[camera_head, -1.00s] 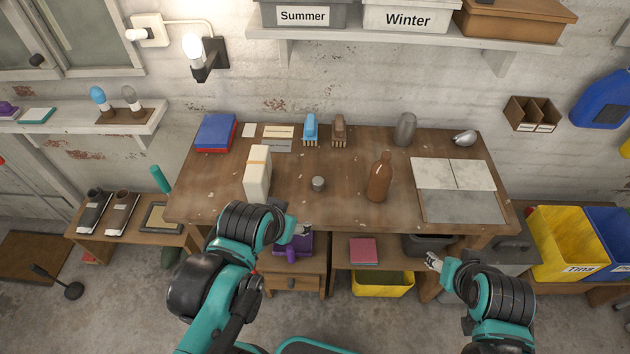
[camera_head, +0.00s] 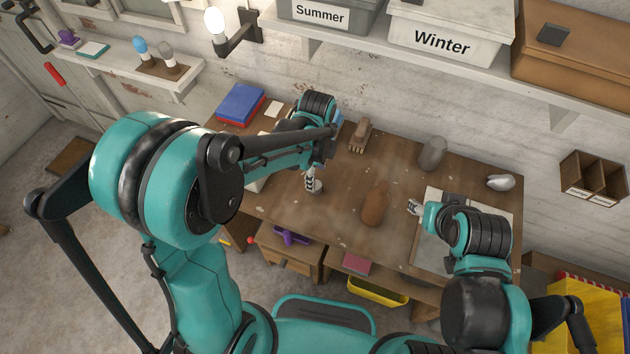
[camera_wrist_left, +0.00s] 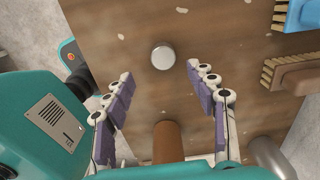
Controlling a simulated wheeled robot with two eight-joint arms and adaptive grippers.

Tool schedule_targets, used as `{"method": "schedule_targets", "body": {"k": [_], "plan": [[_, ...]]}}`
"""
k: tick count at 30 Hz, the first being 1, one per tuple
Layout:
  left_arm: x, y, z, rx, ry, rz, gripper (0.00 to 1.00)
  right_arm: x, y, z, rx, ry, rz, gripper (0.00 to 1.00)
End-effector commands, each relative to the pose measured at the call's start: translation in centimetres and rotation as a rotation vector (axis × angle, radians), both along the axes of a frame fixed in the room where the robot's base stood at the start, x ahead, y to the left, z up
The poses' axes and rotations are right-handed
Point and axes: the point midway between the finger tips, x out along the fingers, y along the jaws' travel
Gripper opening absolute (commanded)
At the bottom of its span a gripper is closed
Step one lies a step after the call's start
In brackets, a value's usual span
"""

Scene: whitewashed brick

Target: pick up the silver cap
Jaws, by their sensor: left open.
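The silver cap (camera_wrist_left: 163,57) is a small round disc on the wooden workbench (camera_wrist_left: 150,25) in the left wrist view. My left gripper (camera_wrist_left: 160,82) is open, with its purple-padded fingers spread to either side below the cap in the picture. The cap lies just ahead of the gap between the fingertips, with nothing gripping it. In the head view my left gripper (camera_head: 313,188) hangs over the bench and the cap cannot be made out there. My right gripper (camera_head: 413,207) is over the right part of the bench, too small to read its fingers.
A brown bottle (camera_head: 375,203) stands right of my left gripper; it also shows in the left wrist view (camera_wrist_left: 167,140). A wooden brush (camera_head: 360,136), a grey vase (camera_head: 432,153) and a blue book (camera_head: 240,103) stand farther back. A shelf (camera_head: 350,60) overhangs the bench.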

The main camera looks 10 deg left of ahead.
Motion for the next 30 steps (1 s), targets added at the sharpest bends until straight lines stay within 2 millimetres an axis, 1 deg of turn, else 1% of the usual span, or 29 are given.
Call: {"method": "schedule_targets", "body": {"k": [1, 7, 12, 15, 22, 24, 27, 30], "plan": [[0.0, 0.0, -0.9, 0.000, 0.000, 0.001, 0.57, 0.0, 0.0, -0.4, 0.000, 0.000, 0.000, 0.49], [0.3, 0.1, -2.7, 0.000, -0.002, 0.004, 0.57, 0.0, 0.0, -1.1, 0.000, 0.000, 0.000, 0.49], [0.6, 0.2, -5.4, 0.000, -0.002, 0.004, 0.57, 0.0, 0.0, -2.2, 0.000, 0.000, 0.000, 0.49], [0.6, 0.2, -6.5, 0.000, -0.002, 0.005, 0.57, 0.0, 0.0, -2.5, 0.000, 0.000, 0.000, 0.49], [0.6, 0.2, -6.6, 0.000, -0.002, 0.005, 0.57, 0.0, 0.0, -2.4, 0.000, 0.000, 0.000, 0.49], [0.6, 0.2, -6.6, 0.000, -0.002, 0.005, 0.40, 0.0, 0.0, -2.4, 0.000, 0.000, 0.000, 0.49], [0.6, 0.2, -6.5, 0.000, -0.002, 0.005, 0.20, 0.0, 0.0, -2.4, 0.000, 0.000, 0.000, 0.49], [0.6, 0.2, -6.5, 0.000, -0.002, 0.005, 0.19, 0.0, 0.0, -2.4, 0.000, 0.000, 0.000, 0.49]]}}
